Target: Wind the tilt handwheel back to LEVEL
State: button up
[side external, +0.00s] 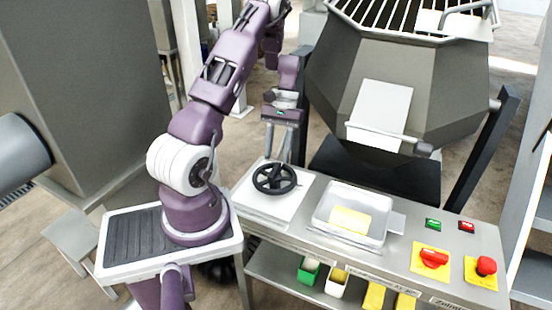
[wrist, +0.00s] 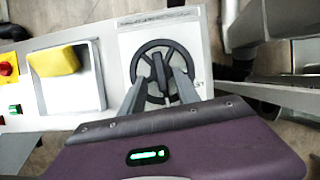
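The tilt handwheel (side external: 274,178) is a black spoked wheel lying flat on a white plate at the left end of the steel console. It also shows in the wrist view (wrist: 144,92), with a dark raised bar or knob near its middle. My gripper (side external: 278,158) points down over the wheel, close to it. In the wrist view its two grey fingers (wrist: 160,77) are apart, one on each side of the raised bar. A gap seems to remain on both sides, but contact cannot be made out. No LEVEL mark is readable.
A steel tray (side external: 378,237) with a yellow block (side external: 350,219) sits right of the wheel plate. Green and red buttons, a red rotary switch (side external: 433,258) and a red mushroom button (side external: 486,266) are farther right. A large grey hopper (side external: 390,85) stands behind the console.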

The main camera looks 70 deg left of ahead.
aim_at(274, 169)
jog(key=x, duration=0.4)
grip_shut()
jog(key=shift+n, duration=0.4)
jog(key=n+t, duration=0.1)
jog(key=n, duration=0.2)
jog(key=n+t, duration=0.1)
jog(key=n, duration=0.1)
jog(key=shift+s+a+n+h, duration=0.1)
jog(key=shift+s+n+h, duration=0.1)
jog(key=shift+n+h, duration=0.2)
jog(key=n+t, duration=0.2)
jog(key=n, duration=0.2)
jog(key=shift+s, duration=0.15)
jog(key=shift+n+t+y, duration=0.3)
jog(key=shift+n+t, duration=0.3)
jog(key=shift+n, duration=1)
